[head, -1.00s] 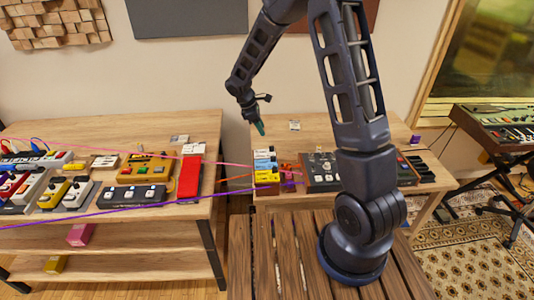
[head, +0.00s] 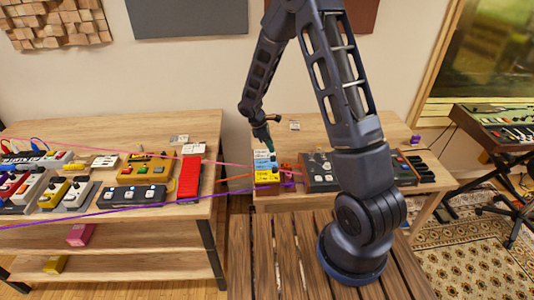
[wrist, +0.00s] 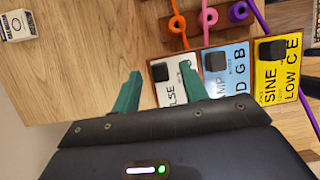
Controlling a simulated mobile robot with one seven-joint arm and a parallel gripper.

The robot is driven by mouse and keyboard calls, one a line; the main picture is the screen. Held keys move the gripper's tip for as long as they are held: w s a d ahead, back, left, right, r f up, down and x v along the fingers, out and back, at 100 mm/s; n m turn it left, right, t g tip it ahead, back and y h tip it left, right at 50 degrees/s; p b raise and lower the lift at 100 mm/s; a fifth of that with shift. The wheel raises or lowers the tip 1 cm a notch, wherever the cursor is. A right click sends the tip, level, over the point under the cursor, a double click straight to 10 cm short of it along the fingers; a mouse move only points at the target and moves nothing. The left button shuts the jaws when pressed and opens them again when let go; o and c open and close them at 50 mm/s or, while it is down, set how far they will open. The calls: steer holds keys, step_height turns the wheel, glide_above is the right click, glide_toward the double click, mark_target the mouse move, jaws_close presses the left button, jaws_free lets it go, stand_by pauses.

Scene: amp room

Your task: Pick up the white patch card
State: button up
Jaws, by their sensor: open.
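The white patch card (wrist: 174,80) has black lettering, partly hidden, and a black square piece on it. It is the leftmost of three cards in a row in the wrist view, and the farthest in the head view (head: 261,154). My gripper (wrist: 160,70) is open and empty, with two green fingers. In the wrist view its right finger overlaps the white card and its left finger appears over bare wood beside it. In the head view my gripper (head: 270,147) is just above the card's far end. I cannot tell whether it touches.
The blue card (wrist: 226,70) and yellow card (wrist: 277,78) lie right beside the white one. Orange, pink and purple cables (wrist: 208,18) run close by. A small white box (wrist: 16,26) stands on the table; the wood between is clear. A pedal board (head: 320,171) is to the right.

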steer(key=shift+d+f, duration=0.25)
steer(key=shift+f, duration=0.25)
steer(key=shift+c, duration=0.4)
jaws_close()
